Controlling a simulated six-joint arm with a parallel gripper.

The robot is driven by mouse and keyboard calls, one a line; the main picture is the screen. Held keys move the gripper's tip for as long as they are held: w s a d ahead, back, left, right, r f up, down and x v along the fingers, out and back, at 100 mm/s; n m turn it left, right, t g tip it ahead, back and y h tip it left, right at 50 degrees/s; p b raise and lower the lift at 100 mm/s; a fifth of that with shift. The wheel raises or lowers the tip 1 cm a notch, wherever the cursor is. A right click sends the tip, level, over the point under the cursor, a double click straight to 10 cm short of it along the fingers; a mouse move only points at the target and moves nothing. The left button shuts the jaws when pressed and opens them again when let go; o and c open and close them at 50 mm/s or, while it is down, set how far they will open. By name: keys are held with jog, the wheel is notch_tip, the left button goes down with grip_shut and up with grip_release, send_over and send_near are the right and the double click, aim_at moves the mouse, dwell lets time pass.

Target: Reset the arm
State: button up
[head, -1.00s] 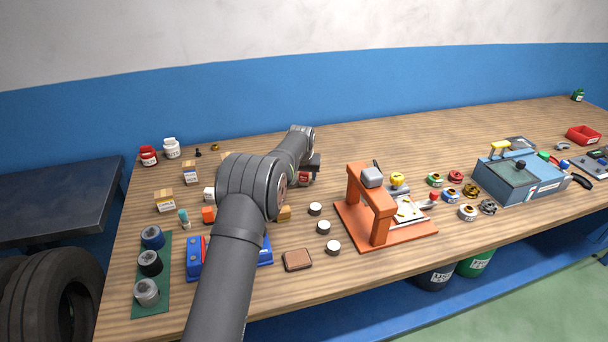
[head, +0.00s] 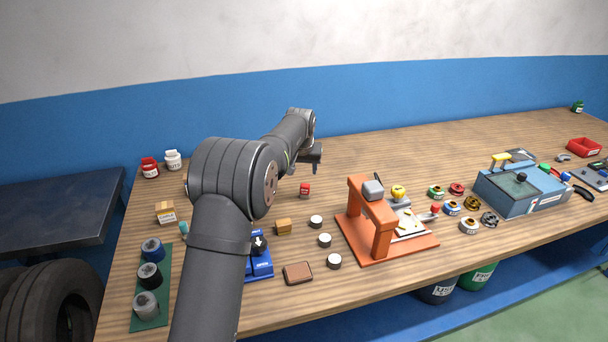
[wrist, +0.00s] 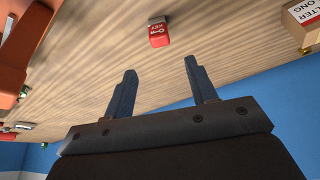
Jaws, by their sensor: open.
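My gripper (head: 314,164) is raised over the back middle of the wooden bench (head: 400,150). In the wrist view its two fingers (wrist: 160,88) are spread apart with nothing between them. A small red block (head: 305,190) marked KEY stands on the bench below and in front of the gripper, apart from it. It also shows in the wrist view (wrist: 158,36) beyond the fingertips. My arm hides part of the bench's left middle.
An orange press (head: 384,232) stands right of the arm. Several round pucks (head: 325,240), a cardboard box (head: 283,227), a brown block (head: 298,273) and a blue fixture (head: 259,262) lie nearby. The back middle of the bench is clear.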

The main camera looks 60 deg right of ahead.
aim_at(305, 185)
jog(key=shift+a+r, duration=0.1)
jog(key=shift+r, duration=0.1)
jog(key=x, duration=1.1)
jog(key=shift+f, duration=0.35)
jog(key=shift+d+f, duration=0.1)
jog(key=shift+d, duration=0.15)
jog(key=shift+r, duration=1.5)
